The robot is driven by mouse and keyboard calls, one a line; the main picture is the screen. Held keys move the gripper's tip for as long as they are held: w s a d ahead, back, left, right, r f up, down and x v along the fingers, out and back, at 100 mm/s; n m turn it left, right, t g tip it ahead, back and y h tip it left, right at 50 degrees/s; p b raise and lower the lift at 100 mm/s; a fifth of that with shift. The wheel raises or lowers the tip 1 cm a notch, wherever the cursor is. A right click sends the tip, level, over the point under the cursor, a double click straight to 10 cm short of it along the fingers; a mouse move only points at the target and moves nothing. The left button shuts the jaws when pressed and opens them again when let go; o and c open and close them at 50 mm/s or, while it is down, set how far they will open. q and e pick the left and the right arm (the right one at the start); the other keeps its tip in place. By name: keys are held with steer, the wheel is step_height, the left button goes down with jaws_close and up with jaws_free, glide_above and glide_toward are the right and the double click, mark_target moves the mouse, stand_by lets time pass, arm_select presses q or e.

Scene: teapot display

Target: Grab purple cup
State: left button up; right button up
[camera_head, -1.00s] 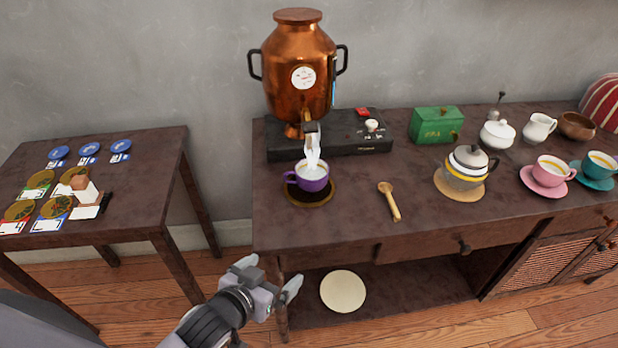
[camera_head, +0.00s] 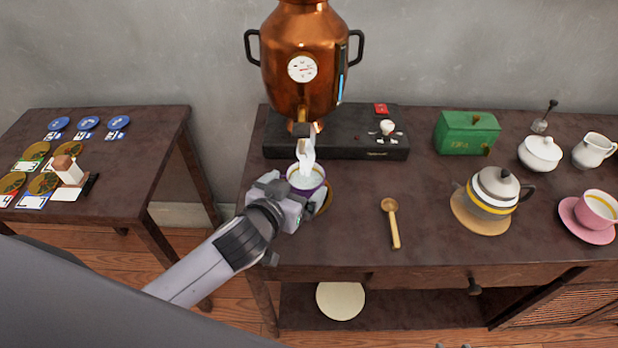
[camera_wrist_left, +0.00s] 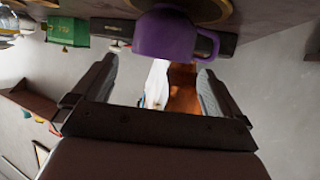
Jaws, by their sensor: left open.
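The purple cup (camera_head: 307,180) stands upright on a round coaster (camera_head: 325,201) under the samovar's spout. A whitish stream or steam shows between spout and cup. My left gripper (camera_head: 292,193) is at the cup's near left side, partly hiding cup and coaster. In the left wrist view, the purple cup (camera_wrist_left: 170,36) is at the top middle, its handle to the right. The two fingers of the left gripper (camera_wrist_left: 158,70) stand apart with no cup between them. I cannot tell if they touch the cup. My right gripper is not in view.
The copper samovar (camera_head: 301,60) stands behind the cup on a black base (camera_head: 350,145). To the right are a wooden spoon (camera_head: 392,225), a striped teapot (camera_head: 493,190), and a green box (camera_head: 467,133). A side table (camera_head: 130,160) stands left.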

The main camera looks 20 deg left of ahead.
mark_target(312, 167)
arm_select(q)
steer(key=shift+x, duration=3.25)
steer(key=shift+a, duration=0.15)
steer(key=c, duration=0.9)
steer(key=shift+r, duration=0.1)
steer(key=shift+c, duration=0.8)
steer(key=shift+r, duration=0.15)
